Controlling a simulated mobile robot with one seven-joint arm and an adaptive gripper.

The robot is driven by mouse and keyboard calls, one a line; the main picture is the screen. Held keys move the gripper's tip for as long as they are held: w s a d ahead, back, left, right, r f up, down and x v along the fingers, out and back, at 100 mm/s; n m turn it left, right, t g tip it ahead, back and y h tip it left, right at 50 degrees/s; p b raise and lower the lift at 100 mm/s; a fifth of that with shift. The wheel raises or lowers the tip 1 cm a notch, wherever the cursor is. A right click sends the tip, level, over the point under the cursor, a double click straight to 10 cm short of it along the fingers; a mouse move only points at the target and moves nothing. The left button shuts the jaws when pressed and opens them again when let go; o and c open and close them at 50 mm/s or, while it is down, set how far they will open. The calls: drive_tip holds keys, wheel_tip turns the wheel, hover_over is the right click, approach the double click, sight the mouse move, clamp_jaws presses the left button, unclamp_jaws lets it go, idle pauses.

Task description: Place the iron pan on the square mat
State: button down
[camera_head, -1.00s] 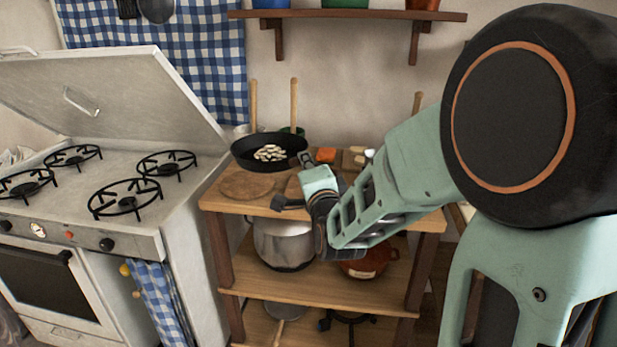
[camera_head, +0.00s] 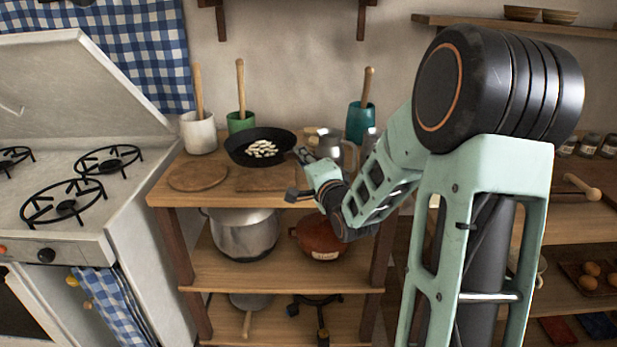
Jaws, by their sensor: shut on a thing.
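The iron pan (camera_head: 240,150) is black and holds several pale pieces. It looks level, at the back of the wooden shelf unit's top. My gripper (camera_head: 304,157) is shut at its right side, where the handle is; the handle itself is mostly hidden by the gripper. The square mat (camera_head: 266,180) is a brown board lying on the top just in front of and below the pan in the picture. The pan's front edge meets or covers the mat's back edge; I cannot tell how high the pan is above it.
A round brown mat (camera_head: 198,176) lies left of the square one. A white crock (camera_head: 198,132), a green pot (camera_head: 241,122) and a teal pot (camera_head: 360,122) stand behind. Grey metal mugs (camera_head: 329,146) are close behind my gripper. The stove (camera_head: 80,180) is at left.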

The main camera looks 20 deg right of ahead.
drive_tip(key=shift+w+d+f, duration=0.15)
drive_tip(key=shift+d+f, duration=0.35)
drive_tip(key=shift+d, duration=0.05)
drive_tip(key=f, duration=0.2)
drive_tip(key=f+b, duration=0.1)
drive_tip(key=shift+d+f, duration=0.2)
drive_tip(key=shift+f, duration=0.15)
drive_tip(key=shift+r, duration=0.1)
drive_tip(key=c, duration=2.2)
unclamp_jaws()
drive_tip(key=shift+f, duration=0.25)
drive_tip(key=o, duration=0.4)
